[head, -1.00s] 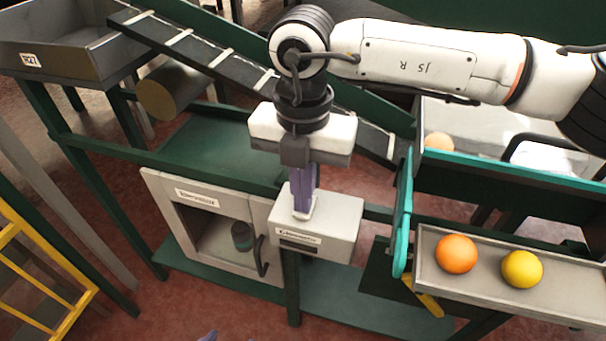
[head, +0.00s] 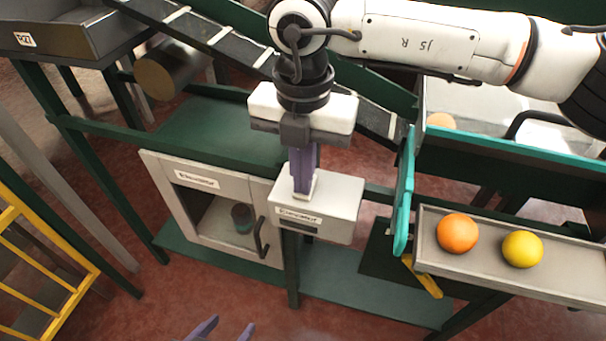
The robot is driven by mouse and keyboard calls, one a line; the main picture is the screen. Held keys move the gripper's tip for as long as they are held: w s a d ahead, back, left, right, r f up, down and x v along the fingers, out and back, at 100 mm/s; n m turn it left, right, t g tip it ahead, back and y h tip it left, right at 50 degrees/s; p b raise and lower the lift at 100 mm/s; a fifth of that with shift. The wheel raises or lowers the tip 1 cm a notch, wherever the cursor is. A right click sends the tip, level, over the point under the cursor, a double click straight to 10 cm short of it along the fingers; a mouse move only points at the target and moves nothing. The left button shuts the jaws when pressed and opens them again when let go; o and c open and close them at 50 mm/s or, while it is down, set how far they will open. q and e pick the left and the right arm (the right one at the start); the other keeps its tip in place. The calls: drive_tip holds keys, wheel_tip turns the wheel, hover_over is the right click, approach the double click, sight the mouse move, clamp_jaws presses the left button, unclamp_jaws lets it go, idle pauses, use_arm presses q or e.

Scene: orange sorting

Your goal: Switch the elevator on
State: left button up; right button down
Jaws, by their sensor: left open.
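A white box (head: 340,205) labelled "Elevator" is mounted on the green frame in the middle of the head view, with a dark slot in its front. My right gripper (head: 304,190) points down at the top of this box. Its purple fingers are close together, with a small pale piece at their tips. I cannot tell whether they grip it, and they hide any switch there. Left of the box is a light cabinet (head: 262,190), also labelled "Elevator", with a dark handle and a dark cylinder inside. My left gripper (head: 222,332) is open at the bottom edge, only its purple fingertips showing.
An orange ball (head: 457,233) and a yellow ball (head: 522,249) lie in a grey tray (head: 590,287) at right. A teal flap (head: 403,200) stands beside it. A conveyor (head: 235,47) slopes behind. A yellow ladder-like frame (head: 50,315) is at lower left.

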drive_tip(key=shift+w+d, duration=0.3)
drive_tip(key=shift+w, duration=0.4)
drive_tip(key=shift+r, duration=0.2)
drive_tip(key=shift+r, duration=0.3)
wheel_tip(320, 180, up, 3)
drive_tip(key=shift+r+p, duration=0.15)
drive_tip(key=shift+p, duration=0.95)
wheel_tip(320, 180, up, 10)
